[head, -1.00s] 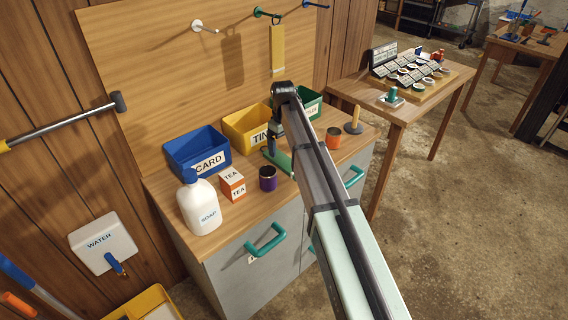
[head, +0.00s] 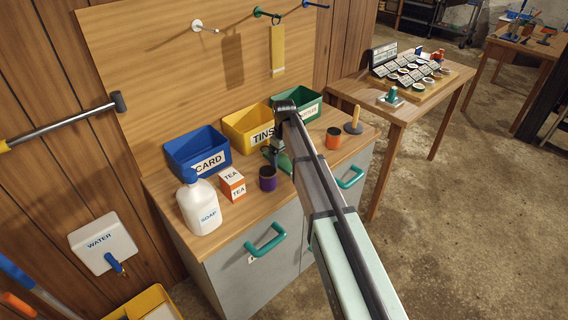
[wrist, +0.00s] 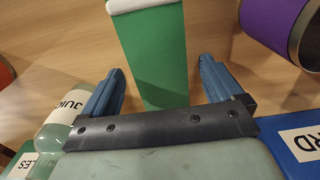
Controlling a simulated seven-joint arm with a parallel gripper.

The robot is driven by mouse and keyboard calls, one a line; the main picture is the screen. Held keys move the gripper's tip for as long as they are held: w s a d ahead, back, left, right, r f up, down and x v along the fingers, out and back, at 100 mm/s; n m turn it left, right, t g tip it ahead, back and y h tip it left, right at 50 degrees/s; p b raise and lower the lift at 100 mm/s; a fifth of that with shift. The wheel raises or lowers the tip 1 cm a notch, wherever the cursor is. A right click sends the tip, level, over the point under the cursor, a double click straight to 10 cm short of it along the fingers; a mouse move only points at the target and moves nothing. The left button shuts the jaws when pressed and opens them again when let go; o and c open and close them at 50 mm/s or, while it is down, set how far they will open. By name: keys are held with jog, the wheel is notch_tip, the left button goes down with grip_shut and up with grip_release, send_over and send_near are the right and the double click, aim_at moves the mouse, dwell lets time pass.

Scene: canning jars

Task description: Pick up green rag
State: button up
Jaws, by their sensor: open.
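A green piece with a white end (wrist: 152,55), apparently the green rag, shows in the wrist view over the wooden counter. My gripper (wrist: 161,75) is open, with one blue finger on each side of the green piece and a visible gap to both. Its lower end is hidden behind the gripper's dark bar. In the head view my gripper (head: 274,157) is low over the counter in front of the TINS bin (head: 247,125). My arm covers part of that area there, and I cannot make out the rag clearly.
A purple can (wrist: 278,25) is close on the right in the wrist view, and a JUICE bottle (wrist: 62,135) on the left. The counter also holds an orange can (head: 333,139), tea box (head: 232,184), soap bottle (head: 198,207), CARD bin (head: 190,148) and green bin (head: 305,98).

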jog(key=c, duration=1.1)
jog(key=shift+c, duration=0.2)
